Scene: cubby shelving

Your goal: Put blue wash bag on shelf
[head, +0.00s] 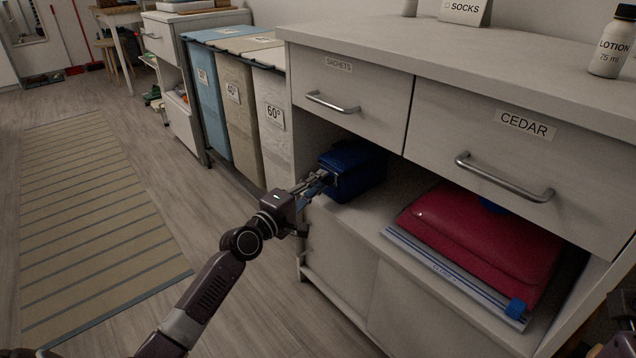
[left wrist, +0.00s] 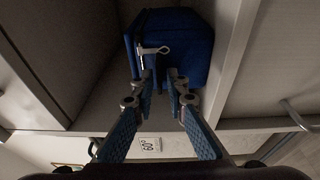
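The blue wash bag (head: 352,170) rests in the open compartment under the left drawer, at the left end of the shelf board (head: 375,212). The left wrist view shows its dark blue face with a metal zip pull (left wrist: 174,35). My left gripper (head: 326,178) reaches in from the left, its fingertips right at the bag's near face. In the left wrist view the two fingertips (left wrist: 161,77) stand a little apart, with no clear grip on the bag. A dark part of my right gripper (head: 622,308) shows at the right edge; its fingers are not clear.
Drawers with handles (head: 332,103) (head: 505,178) hang above. Laundry bins (head: 240,105) stand left of the cabinet.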

